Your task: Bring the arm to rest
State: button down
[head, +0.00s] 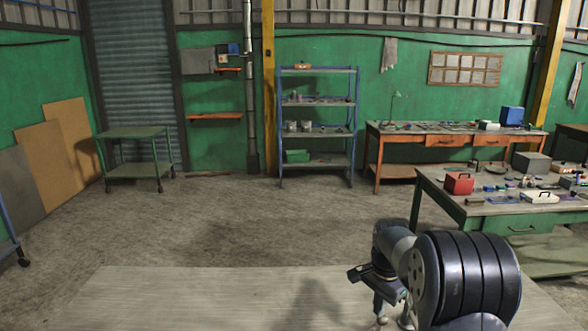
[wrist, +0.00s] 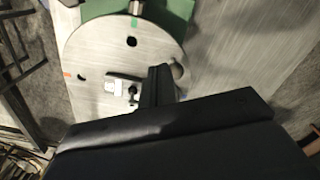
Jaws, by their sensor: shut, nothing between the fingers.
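My arm is folded at the bottom right of the head view, with its dark rounded links close to the camera. My gripper (head: 380,308) hangs at the left end of the folded arm, over the pale boarded surface (head: 190,295) and pointing down. Its fingers are small and partly hidden there. In the wrist view the dark fingers of my gripper (wrist: 158,86) are together and hold nothing. Behind them is a round pale plate with holes.
A workbench (head: 432,185) with a red toolbox (head: 459,183) and several small items stands to the right, beyond the arm. A blue shelf rack (head: 318,130), an orange bench (head: 395,145) and a green cart (head: 138,134) stand farther back. The middle floor is clear.

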notch_tip(320, 180, down, 9)
jog(key=b, duration=0.7)
jog(key=shift+r+b, duration=0.1)
jog(key=shift+b, duration=0.2)
jog(key=shift+w+d+r+p, duration=0.25)
jog(key=shift+w+p, duration=0.15)
jog(key=shift+w, duration=0.05)
jog(key=s+b, duration=0.1)
jog(key=s, duration=0.1)
jog(key=s+a+b, duration=0.1)
jog(key=shift+s+a+f, duration=0.15)
jog(key=shift+s, duration=0.2)
jog(key=shift+s+b, duration=0.4)
jog(key=shift+s, duration=0.1)
